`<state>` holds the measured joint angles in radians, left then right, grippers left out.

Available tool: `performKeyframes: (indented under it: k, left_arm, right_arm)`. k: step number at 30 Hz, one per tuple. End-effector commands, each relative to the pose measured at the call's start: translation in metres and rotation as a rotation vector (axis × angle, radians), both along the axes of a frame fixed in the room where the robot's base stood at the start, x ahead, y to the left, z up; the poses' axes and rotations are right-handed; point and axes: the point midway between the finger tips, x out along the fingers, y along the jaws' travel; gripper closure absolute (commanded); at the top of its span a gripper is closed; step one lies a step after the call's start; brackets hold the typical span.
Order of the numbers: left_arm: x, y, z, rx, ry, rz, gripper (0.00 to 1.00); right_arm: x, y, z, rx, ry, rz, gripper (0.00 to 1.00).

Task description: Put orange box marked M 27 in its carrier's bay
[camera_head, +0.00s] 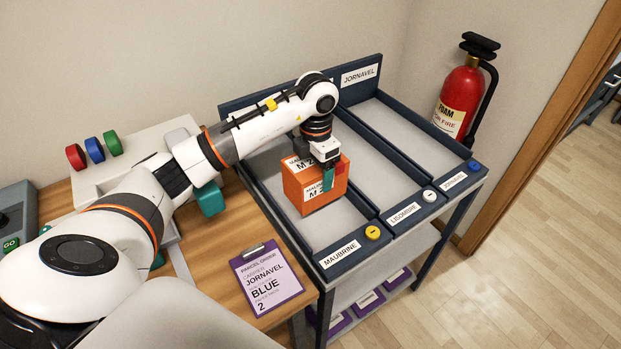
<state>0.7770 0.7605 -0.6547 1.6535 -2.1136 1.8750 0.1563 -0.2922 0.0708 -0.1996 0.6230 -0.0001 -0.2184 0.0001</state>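The orange box (301,189) has white labels reading MAUBRI... and M 2..., partly covered by my gripper. It is upright, within the outline of the leftmost bay, whose front plate reads MAUBRINE (340,254). I cannot tell whether its base touches the bay floor (335,222). My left gripper (329,172) reaches down over the box from above. A teal finger lies against the box's near side, and the gripper looks shut on it. The other finger is mostly hidden. My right gripper is out of view.
The LIGOMBRE bay (385,172) and JORNAVEL bay (421,136) look empty. Yellow (372,232), white (429,196) and blue (474,165) buttons sit on the front rail. A purple clipboard (266,280) reads JORNAVEL, BLUE, 2. A fire extinguisher (459,100) stands behind right.

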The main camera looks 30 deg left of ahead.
Motion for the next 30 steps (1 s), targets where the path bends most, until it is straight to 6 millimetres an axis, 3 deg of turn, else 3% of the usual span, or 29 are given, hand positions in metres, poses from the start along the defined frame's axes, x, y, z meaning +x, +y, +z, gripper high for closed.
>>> performKeyframes:
  k: [3, 6, 14, 25, 26, 29, 30]
  left_arm:
    - [0.0, 0.0, -0.013, -0.001, 0.0, 0.001, 0.54]
    - [0.0, 0.0, -0.019, -0.001, -0.001, 0.0, 0.54]
    - [0.0, 0.0, -0.051, -0.001, 0.0, 0.0, 0.54]
    - [0.001, 0.0, -0.058, 0.0, -0.003, -0.001, 0.54]
    - [0.0, 0.0, -0.057, 0.001, -0.001, -0.001, 0.17]
    - [0.0, 0.0, -0.057, 0.001, -0.001, -0.001, 0.01]
    - [0.0, 0.0, -0.057, 0.001, -0.001, -0.001, 0.0]
  right_arm:
    - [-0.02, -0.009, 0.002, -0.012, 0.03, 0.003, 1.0]
    - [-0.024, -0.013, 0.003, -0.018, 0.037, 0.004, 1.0]
    - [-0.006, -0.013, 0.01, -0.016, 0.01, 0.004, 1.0]
    - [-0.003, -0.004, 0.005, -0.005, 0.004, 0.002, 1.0]
    - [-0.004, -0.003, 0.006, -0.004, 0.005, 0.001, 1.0]
    - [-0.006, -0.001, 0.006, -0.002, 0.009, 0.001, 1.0]
    - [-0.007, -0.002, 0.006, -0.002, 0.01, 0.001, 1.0]
